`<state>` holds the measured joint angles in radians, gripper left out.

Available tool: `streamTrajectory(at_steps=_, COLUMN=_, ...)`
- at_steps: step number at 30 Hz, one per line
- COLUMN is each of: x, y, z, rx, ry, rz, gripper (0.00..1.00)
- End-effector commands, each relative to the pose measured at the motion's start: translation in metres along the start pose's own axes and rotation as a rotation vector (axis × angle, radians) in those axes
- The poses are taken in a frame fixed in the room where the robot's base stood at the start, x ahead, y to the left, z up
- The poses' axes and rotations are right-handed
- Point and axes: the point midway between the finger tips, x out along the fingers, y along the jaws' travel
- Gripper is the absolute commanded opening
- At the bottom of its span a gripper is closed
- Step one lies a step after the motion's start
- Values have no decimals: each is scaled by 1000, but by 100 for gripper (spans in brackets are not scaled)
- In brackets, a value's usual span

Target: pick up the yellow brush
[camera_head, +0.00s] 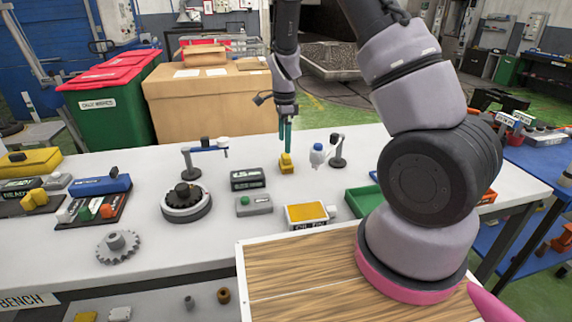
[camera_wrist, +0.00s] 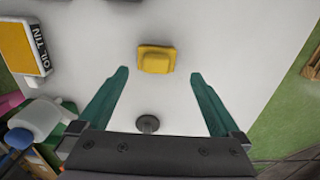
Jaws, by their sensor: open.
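The yellow brush (camera_head: 287,164) is a small, blocky yellow thing on the white bench, near its far edge. In the wrist view the brush (camera_wrist: 156,59) lies just beyond the fingertips, roughly centred between them. My gripper (camera_head: 285,148) points down over the brush with its teal fingers. In the wrist view my gripper (camera_wrist: 159,74) is open, with nothing between the fingers. In the head view the fingertips overlap the top of the brush, and I cannot tell the exact gap.
A white bottle (camera_head: 318,155) and a dark stand (camera_head: 338,158) stand right of the brush. A black box (camera_head: 247,179) lies to its left. The oil tin (camera_head: 307,214) and a green tray (camera_head: 365,200) are nearer. Bare bench surrounds the brush.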

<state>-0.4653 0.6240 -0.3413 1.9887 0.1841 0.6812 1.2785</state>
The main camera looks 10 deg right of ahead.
Motion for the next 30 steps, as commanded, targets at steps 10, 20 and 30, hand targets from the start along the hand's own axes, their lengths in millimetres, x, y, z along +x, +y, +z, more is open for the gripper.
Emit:
streamTrajectory(at_steps=10, x=37, y=2, z=-2, rx=0, ry=0, rz=2, gripper=100)
streamTrajectory(at_steps=20, x=80, y=6, z=-5, rx=0, ry=-1, rz=2, gripper=100)
streamTrajectory(at_steps=30, x=82, y=6, z=-4, rx=-1, ry=-1, rz=0, gripper=73)
